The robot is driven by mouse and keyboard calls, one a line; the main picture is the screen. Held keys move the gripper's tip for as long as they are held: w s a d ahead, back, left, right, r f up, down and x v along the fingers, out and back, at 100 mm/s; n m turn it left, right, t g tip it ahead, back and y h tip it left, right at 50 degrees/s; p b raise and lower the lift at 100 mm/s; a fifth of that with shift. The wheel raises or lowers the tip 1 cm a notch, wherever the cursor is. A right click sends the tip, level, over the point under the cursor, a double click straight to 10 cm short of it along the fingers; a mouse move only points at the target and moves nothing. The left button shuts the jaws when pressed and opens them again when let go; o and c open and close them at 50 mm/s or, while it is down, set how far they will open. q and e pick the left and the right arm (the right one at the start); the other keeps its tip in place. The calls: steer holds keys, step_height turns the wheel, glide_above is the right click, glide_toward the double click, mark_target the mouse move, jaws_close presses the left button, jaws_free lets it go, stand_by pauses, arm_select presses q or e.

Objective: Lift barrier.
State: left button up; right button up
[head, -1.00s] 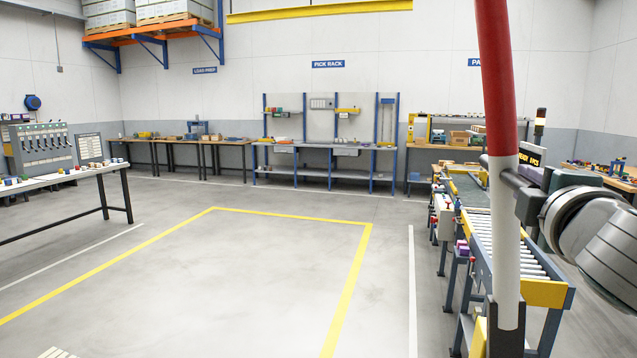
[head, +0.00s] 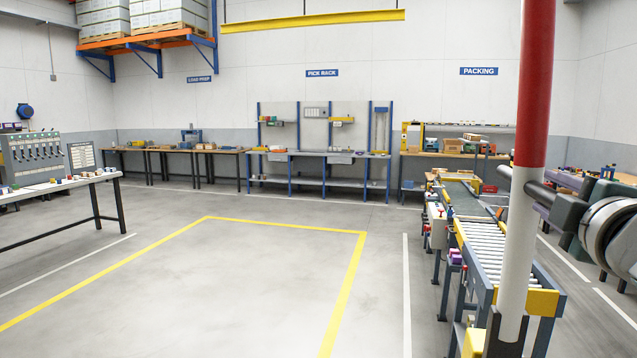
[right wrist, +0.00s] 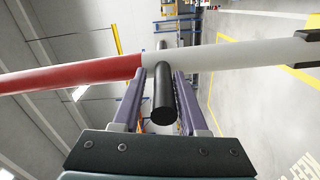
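The barrier is a round pole, red above and white below; it stands near upright at the right of the head view (head: 521,220), its top leaning slightly right. Its foot sits in a dark bracket (head: 503,338). A dark round handle (head: 506,173) sticks out across the pole. My right gripper (head: 541,208) is just right of the pole at the handle. In the right wrist view the pole (right wrist: 205,57) crosses in front of the fingers, and the handle (right wrist: 164,100) lies between the two purple fingers, with a gap at the left finger. My left gripper is out of view.
A roller conveyor (head: 480,245) runs close behind the pole at the right. Yellow lines (head: 344,290) mark a clear floor area in the middle. A table (head: 60,188) stands at the left; workbenches (head: 320,154) line the back wall.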

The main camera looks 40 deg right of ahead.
steer(key=shift+o, duration=1)
steer(key=shift+s+f, duration=0.1)
steer(key=shift+s, duration=0.1)
steer(key=shift+s+a+f, duration=0.15)
steer(key=shift+s+a, duration=0.1)
steer(key=shift+a, duration=0.05)
steer(key=b+v, duration=0.1)
steer(key=v, duration=0.8)
steer(key=shift+b, duration=0.3)
